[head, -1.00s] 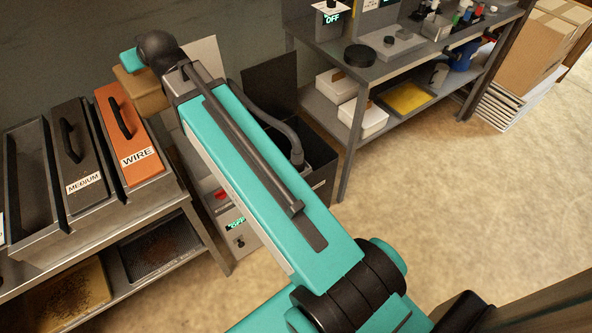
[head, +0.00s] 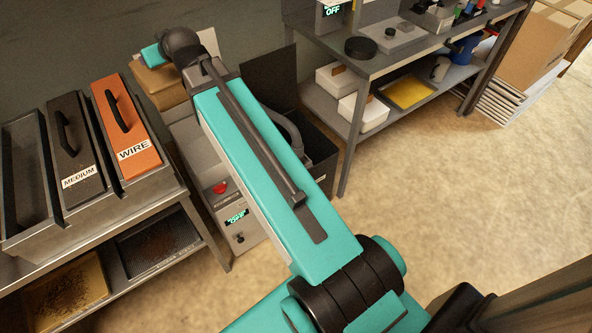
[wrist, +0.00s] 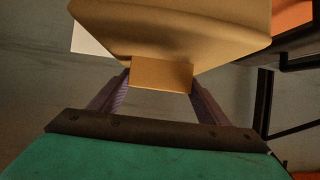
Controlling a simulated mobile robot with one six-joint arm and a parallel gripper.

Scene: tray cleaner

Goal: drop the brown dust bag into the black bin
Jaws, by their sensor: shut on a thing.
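The brown dust bag (head: 160,86) hangs at the end of my arm, at the upper left of the head view. In the wrist view, the bag (wrist: 175,22) fills the top, and its flat brown tab (wrist: 162,74) sits between my two fingers. My gripper (wrist: 161,80) is shut on that tab. In the head view the fingers are hidden. The black bin (head: 321,158) stands on the floor to the right of the bag, partly hidden behind my arm. A dark upright panel (head: 269,75) rises behind it.
A grey machine (head: 190,150) with a red button and an OFF display stands below the bag. Left is a metal rack holding an orange WIRE box (head: 127,120) and a dark MEDIUM box (head: 75,150). A metal shelf unit (head: 345,160) stands right of the bin.

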